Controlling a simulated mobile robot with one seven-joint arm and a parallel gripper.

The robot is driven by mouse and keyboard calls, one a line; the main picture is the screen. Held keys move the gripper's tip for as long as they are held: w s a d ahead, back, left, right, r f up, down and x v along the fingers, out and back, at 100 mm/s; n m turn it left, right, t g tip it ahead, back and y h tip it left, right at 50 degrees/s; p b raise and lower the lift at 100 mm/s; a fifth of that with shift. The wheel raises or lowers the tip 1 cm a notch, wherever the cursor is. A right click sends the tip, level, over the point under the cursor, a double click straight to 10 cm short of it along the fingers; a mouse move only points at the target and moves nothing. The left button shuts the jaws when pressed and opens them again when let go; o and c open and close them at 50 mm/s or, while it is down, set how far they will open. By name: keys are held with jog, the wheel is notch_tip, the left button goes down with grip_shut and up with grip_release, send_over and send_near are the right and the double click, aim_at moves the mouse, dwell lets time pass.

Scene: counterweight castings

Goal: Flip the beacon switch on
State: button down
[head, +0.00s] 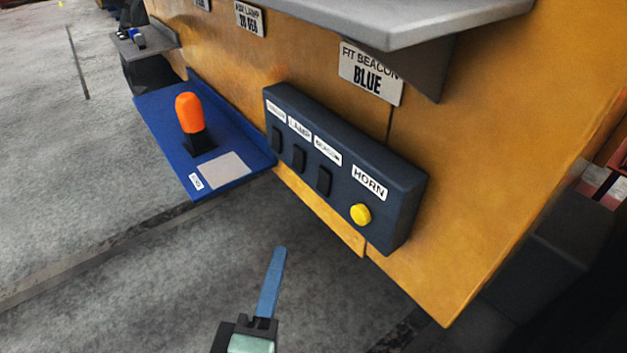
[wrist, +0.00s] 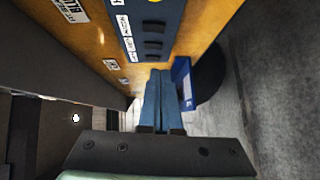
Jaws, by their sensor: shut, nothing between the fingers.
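The dark switch box (head: 345,175) is fixed to the yellow-orange wall and carries three black rocker switches in a row and a round yellow button under the HORN label. The beacon switch (head: 324,181) is the rocker nearest the button, under a label that seems to read BEACON. I cannot tell which way it is set. The box also shows in the wrist view (wrist: 167,12), with the beacon switch (wrist: 153,26) uppermost of the rockers there. My gripper (head: 281,250) has blue fingers, is shut and empty, and is below the box in the head view, apart from it.
A grey shelf (head: 440,18) juts out above the box, near a FIT BEACON BLUE sign (head: 369,75). A blue tray (head: 163,120) at left holds an orange-topped piece (head: 189,112) on a black base. Below the box the floor (head: 150,290) looks clear.

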dwell(0.3)
jog(key=p, duration=0.4)
send_near(316, 186)
jog(key=w+a, duration=0.2)
jog(key=w, duration=0.1)
jog(key=w+d+p, duration=0.1)
jog(key=w+d, duration=0.1)
jog(key=d, duration=0.1)
jog(key=shift+w+f+p, duration=0.15)
jog(key=shift+w+p, duration=0.1)
jog(key=shift+p, duration=0.1)
jog(key=shift+f, duration=0.1)
